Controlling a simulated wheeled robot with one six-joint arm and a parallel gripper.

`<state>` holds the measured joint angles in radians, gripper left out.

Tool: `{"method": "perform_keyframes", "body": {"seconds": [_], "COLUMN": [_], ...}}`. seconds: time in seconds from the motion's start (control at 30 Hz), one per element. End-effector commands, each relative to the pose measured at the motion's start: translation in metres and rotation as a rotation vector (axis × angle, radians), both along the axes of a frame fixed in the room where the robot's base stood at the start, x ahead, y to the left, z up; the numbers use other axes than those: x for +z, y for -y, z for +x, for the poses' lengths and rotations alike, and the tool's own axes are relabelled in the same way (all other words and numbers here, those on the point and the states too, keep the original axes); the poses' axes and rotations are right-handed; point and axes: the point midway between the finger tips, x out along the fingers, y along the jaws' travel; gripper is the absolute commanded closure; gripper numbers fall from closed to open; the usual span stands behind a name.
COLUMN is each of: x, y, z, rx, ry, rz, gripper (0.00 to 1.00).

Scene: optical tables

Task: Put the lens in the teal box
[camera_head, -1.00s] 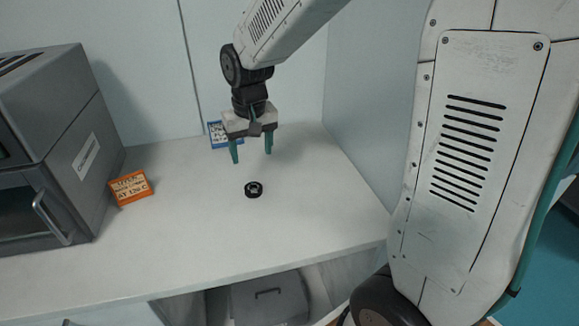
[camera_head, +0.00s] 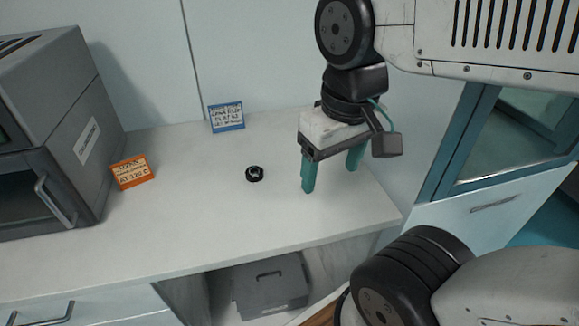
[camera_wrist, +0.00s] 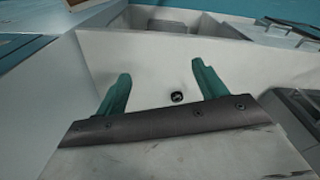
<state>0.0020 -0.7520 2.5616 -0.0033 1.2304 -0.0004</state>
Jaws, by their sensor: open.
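A small round black lens (camera_head: 254,174) lies on the white bench top, with a lighter marking on its upper face. It also shows in the wrist view (camera_wrist: 177,96), between and beyond my two teal fingers. My gripper (camera_head: 333,176) is open and empty, to the right of the lens and above the right end of the bench. The two fingers are well apart in the wrist view (camera_wrist: 160,84) too. I cannot make out a teal box in either view.
A grey oven-like machine (camera_head: 45,130) stands at the bench's left. An orange sign (camera_head: 132,172) and a blue sign (camera_head: 227,117) stand on the bench top (camera_head: 200,220). A grey case (camera_head: 268,285) sits under the bench. The bench around the lens is clear.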

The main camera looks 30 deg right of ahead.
Motion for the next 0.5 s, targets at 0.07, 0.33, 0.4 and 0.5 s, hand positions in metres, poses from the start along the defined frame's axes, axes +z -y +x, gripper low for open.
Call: {"method": "perform_keyframes", "body": {"seconds": [0.07,0.33,0.4,0.5], "x": [-0.007,-0.033,-0.042,-0.059], "y": [0.000,-0.005,-0.006,-0.008], "z": [0.004,0.064,0.087,0.122], "rx": [0.002,0.014,0.020,0.029], "ry": [-0.041,-0.201,-0.224,-0.247], "rz": [0.000,0.000,-0.001,0.000], "gripper": [0.29,0.29,0.29,0.29]}}
